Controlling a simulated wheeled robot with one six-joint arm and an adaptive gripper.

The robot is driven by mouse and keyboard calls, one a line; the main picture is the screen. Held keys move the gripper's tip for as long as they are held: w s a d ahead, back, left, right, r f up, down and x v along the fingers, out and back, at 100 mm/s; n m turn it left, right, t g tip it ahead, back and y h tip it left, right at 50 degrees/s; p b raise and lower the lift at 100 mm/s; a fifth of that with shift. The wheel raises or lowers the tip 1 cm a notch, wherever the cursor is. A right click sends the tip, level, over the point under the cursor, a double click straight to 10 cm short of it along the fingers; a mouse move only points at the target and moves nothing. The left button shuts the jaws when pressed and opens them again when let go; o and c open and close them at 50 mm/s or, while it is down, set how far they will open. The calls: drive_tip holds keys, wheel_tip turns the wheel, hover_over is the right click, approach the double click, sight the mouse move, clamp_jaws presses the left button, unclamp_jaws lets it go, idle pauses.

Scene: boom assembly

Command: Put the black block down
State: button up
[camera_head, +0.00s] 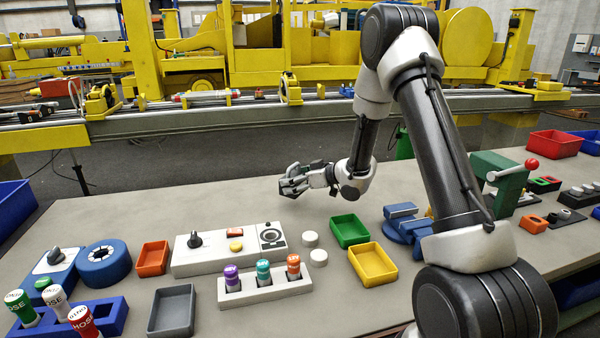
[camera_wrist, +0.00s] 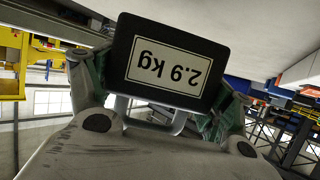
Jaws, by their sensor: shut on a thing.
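The black block (camera_wrist: 208,38) fills the upper middle of the wrist view. It carries a pale label reading "2.9 kg", upside down in this picture. My gripper (camera_wrist: 163,98) is shut on it, with a finger at each side. In the head view my gripper (camera_head: 303,182) is over the back middle part of the grey table (camera_head: 240,203). The block is hard to make out there among the fingers. I cannot tell how far the block is above the table, or whether it touches it.
A control panel (camera_head: 203,257) stands left of my gripper, towards the front. Two white discs (camera_head: 310,239), a green tray (camera_head: 350,230) and a yellow tray (camera_head: 373,264) lie in front. A green press-like device (camera_head: 497,180) is at the right. The table's back left is clear.

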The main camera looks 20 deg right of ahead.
sight(302, 193)
drive_tip(key=shift+w+f, duration=0.1)
drive_tip(key=shift+f, duration=2.35)
drive_tip(key=shift+f, duration=0.1)
drive_tip(key=o, duration=2)
drive_tip(key=shift+s+f, duration=0.2)
drive_tip(key=shift+o, duration=0.2)
